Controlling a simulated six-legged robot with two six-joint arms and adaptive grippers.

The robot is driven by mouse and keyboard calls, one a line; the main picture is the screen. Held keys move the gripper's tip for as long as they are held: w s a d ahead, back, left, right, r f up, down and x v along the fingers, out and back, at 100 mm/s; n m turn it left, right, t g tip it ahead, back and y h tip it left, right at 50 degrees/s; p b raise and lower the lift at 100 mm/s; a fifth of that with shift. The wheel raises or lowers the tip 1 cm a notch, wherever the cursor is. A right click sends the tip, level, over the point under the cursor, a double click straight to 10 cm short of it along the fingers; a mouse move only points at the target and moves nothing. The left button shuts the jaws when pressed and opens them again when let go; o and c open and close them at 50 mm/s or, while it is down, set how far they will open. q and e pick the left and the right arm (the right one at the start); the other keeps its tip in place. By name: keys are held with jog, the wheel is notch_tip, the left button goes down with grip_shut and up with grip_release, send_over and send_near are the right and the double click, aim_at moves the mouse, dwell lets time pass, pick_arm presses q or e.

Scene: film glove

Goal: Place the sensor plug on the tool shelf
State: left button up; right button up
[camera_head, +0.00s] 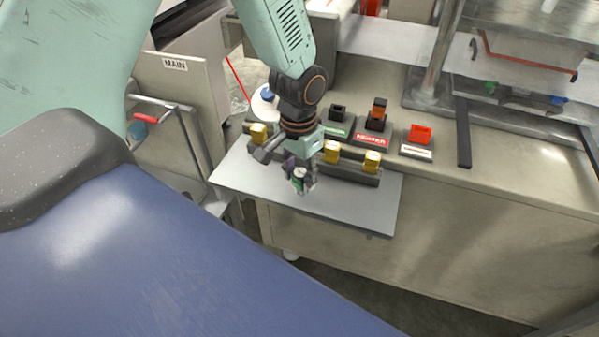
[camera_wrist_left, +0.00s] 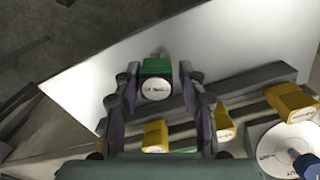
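The sensor plug, a small green block with a white round label (camera_wrist_left: 156,88), sits between the fingertips of my left gripper (camera_head: 300,180) in the left wrist view. My left gripper, also in the wrist view (camera_wrist_left: 158,82), appears shut on it. The tool shelf (camera_head: 345,205) is a pale flat plate at the bench front, directly under the gripper. I cannot tell whether the plug touches it. My right gripper is not in view.
A dark rail with several yellow blocks (camera_head: 372,162) runs along the back of the shelf. Behind it stand a black socket with a green label (camera_head: 338,130), a red-labelled one (camera_head: 371,140) and a red-orange plug (camera_head: 420,134). The shelf's front and right parts are clear.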

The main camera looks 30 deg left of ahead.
aim_at(297, 185)
pick_arm(q)
jog(key=shift+o, duration=0.7)
jog(key=shift+a, duration=0.1)
jog(key=shift+r, duration=0.1)
jog(key=shift+d+r, duration=0.15)
jog(key=shift+d, duration=0.05)
notch_tip(297, 185, up, 12)
jog(key=p, duration=0.2)
jog(key=s+f, duration=0.1)
jog(key=f, duration=0.2)
jog(key=s+d+f, duration=0.1)
jog(key=s+f, duration=0.1)
jog(key=f, duration=0.1)
jog(key=s+d+f, duration=0.1)
jog(key=f, duration=0.2)
jog(key=shift+s+d+f, duration=0.15)
jog(key=shift+s+f, duration=0.1)
jog(key=shift+f, duration=0.1)
jog(key=s+f+n, duration=0.1)
jog(key=s+f, duration=0.6)
jog(key=s, duration=0.3)
jog(key=s+d+f+n, duration=0.1)
jog(key=s+f, duration=0.7)
jog(key=s, duration=0.2)
jog(key=shift+s+d, duration=0.15)
jog(key=shift+d, duration=0.05)
